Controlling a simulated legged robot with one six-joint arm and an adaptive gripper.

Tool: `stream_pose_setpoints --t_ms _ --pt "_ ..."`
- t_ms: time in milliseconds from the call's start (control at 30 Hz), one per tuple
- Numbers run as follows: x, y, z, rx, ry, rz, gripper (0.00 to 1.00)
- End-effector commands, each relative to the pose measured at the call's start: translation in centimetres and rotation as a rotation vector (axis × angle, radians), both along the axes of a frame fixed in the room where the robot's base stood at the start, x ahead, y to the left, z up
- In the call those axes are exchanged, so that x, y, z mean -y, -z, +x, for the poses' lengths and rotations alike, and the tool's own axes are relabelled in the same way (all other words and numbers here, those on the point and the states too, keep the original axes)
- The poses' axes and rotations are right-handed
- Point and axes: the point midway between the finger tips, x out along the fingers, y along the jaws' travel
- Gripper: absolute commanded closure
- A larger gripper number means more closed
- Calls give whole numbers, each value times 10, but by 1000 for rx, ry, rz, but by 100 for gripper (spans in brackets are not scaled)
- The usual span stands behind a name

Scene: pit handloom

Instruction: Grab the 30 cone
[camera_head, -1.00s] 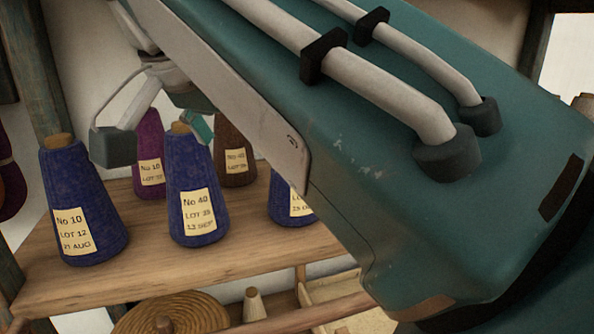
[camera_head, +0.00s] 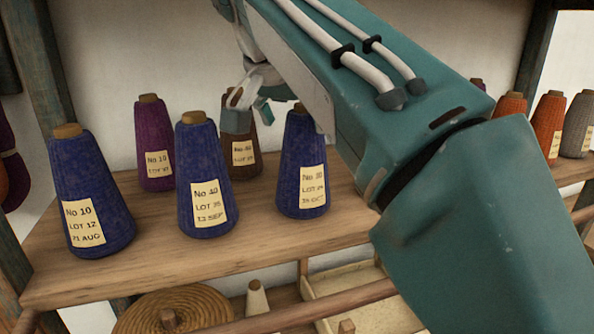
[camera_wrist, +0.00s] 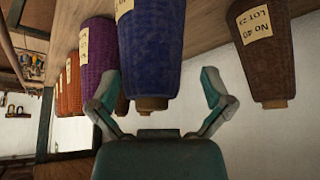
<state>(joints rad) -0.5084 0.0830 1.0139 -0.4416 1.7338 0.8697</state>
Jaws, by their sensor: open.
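The 30 cone (camera_head: 303,165) is a dark blue yarn cone standing upright on the wooden shelf. Its cream label seems to read No 30, though the print is small. In the wrist view, turned upside down, a blue cone (camera_wrist: 151,50), apparently the same one, shows between and beyond my open fingers. My gripper (camera_head: 253,101) is open and empty near the tops of the brown and 30 cones. It also shows in the wrist view (camera_wrist: 160,88), with one finger on each side of the blue cone's narrow end. I cannot tell whether they touch.
A brown No 40 cone (camera_head: 239,140) stands close behind and left. Blue No 40 (camera_head: 203,175), blue No 10 (camera_head: 90,190) and purple No 10 (camera_head: 153,145) cones stand farther left. Orange (camera_head: 547,125) and grey (camera_head: 577,128) cones stand right. A rail (camera_head: 300,315) crosses below the shelf (camera_head: 150,262).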

Motion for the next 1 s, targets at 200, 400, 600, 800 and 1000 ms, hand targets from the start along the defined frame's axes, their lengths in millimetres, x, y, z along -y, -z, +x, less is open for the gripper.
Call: stream_pose_setpoints --t_ms 200,400,600,800,1000 --pt "9 20 10 1 3 3 0" --pt "6 22 11 1 2 0 0" --pt "6 22 11 1 2 0 62" --pt "6 22 11 0 2 1 74" --pt "6 21 11 -1 2 1 74"
